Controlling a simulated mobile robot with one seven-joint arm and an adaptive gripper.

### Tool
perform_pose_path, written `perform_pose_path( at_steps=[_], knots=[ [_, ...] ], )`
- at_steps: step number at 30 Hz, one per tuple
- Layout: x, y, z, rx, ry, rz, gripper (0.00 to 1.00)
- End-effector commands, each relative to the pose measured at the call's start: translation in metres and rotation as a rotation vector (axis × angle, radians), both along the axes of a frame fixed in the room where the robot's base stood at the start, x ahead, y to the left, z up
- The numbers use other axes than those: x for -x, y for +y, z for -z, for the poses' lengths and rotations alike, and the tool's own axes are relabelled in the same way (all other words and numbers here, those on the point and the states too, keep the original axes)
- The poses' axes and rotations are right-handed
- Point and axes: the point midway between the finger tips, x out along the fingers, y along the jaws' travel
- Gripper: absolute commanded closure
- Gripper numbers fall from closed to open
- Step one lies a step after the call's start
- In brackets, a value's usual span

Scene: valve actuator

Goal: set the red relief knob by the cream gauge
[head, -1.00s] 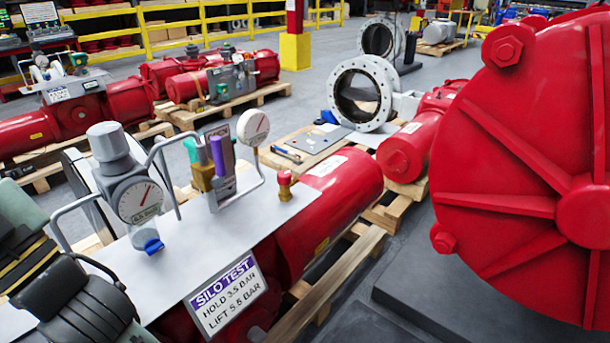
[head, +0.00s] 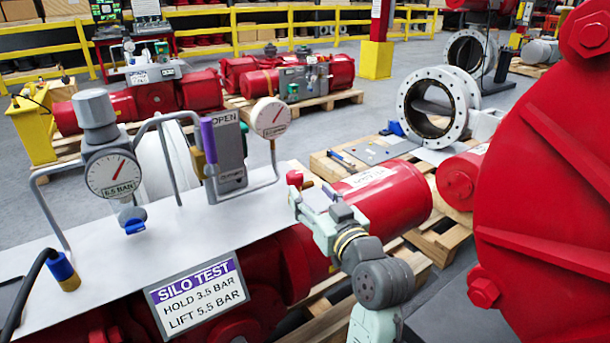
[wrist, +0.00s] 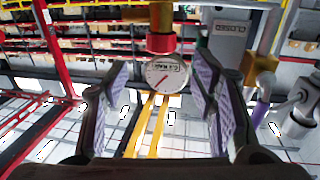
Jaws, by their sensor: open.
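The red relief knob (head: 295,178) stands on the metal plate, right of the cream gauge (head: 271,117). The gauge has a red needle pointing up and right; its scale is too small to read. My gripper (head: 308,196) is at the knob, coming from the lower right. In the wrist view, which looks inverted, the knob (wrist: 161,42) with its brass stem lies between the lines of my open fingers (wrist: 158,80), near their tips. I cannot tell whether they touch it. The cream gauge (wrist: 164,74) shows beyond the knob.
A sign (head: 198,290) reads "SILO TEST, HOLD 3.5 BAR, LIFT 5.5 BAR". A larger gauge (head: 113,174) labelled 6.5 BAR, a grey panel (head: 226,150) with a purple lever (head: 208,140) and bent pipes stand left. A big red housing (head: 545,180) fills the right.

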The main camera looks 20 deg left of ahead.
Motion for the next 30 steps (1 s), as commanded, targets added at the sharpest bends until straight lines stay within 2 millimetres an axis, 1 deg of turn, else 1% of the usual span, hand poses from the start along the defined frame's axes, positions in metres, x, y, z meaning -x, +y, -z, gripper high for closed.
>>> perform_pose_path(
  at_steps=[1, 9, 15, 20, 27, 30],
  knots=[
    [-0.006, 0.007, -0.002, 0.001, 0.001, -0.003, 0.47],
    [-0.044, 0.042, -0.003, 0.001, -0.001, -0.003, 0.47],
    [-0.064, 0.059, -0.002, 0.001, -0.002, -0.002, 0.47],
    [-0.070, 0.064, -0.001, 0.001, -0.002, -0.001, 0.47],
    [-0.070, 0.065, -0.001, 0.000, -0.003, 0.000, 0.47],
    [-0.070, 0.065, -0.001, 0.000, -0.003, 0.000, 0.53]
  ],
)
